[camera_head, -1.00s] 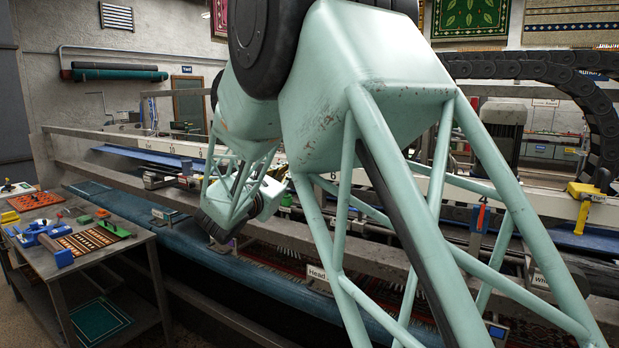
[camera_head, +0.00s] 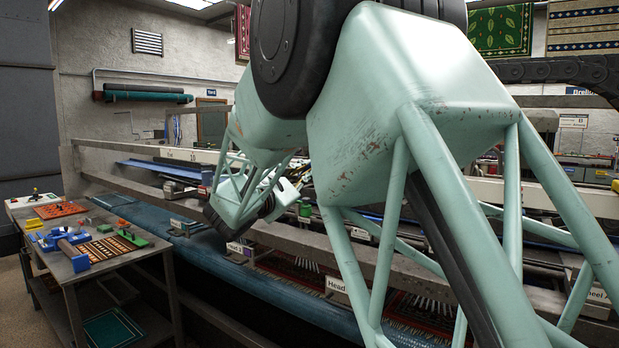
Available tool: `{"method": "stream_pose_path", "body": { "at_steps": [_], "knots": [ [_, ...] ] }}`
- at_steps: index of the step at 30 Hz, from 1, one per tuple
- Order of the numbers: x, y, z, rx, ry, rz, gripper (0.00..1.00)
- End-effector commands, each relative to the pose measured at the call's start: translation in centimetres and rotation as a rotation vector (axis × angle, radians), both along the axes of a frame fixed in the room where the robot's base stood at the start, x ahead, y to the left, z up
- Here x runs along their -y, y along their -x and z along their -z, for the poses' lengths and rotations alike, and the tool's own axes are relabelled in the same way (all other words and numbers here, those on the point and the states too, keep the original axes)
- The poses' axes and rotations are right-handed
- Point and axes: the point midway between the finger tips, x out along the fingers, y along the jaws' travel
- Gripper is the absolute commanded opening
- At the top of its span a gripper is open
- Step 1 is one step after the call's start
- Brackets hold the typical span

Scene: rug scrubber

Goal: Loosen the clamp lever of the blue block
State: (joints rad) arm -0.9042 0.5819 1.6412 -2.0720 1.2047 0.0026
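Several small blue pieces (camera_head: 62,240) lie on the side table at the left, but I cannot tell whether one is the task's blue block. No clamp lever can be made out on them. A small green block (camera_head: 305,208) shows on the machine just right of my wrist. My mint-green arm crosses the middle and right of the view and hides much of the machine's rail. Its far end hangs above the blue front roll, well right of the table. My gripper's fingers do not show.
The side table (camera_head: 150,243) also holds a patterned board (camera_head: 103,248), green pieces and a red tray (camera_head: 60,209). A long blue roll (camera_head: 215,268) runs along the machine's front. Open floor shows at lower left.

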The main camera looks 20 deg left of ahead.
Motion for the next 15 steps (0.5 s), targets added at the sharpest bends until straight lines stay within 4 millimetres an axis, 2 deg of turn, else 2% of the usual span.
{"method": "stream_pose_path", "body": {
  "at_steps": [15],
  "knots": [
    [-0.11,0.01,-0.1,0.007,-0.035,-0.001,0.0]
  ]
}}
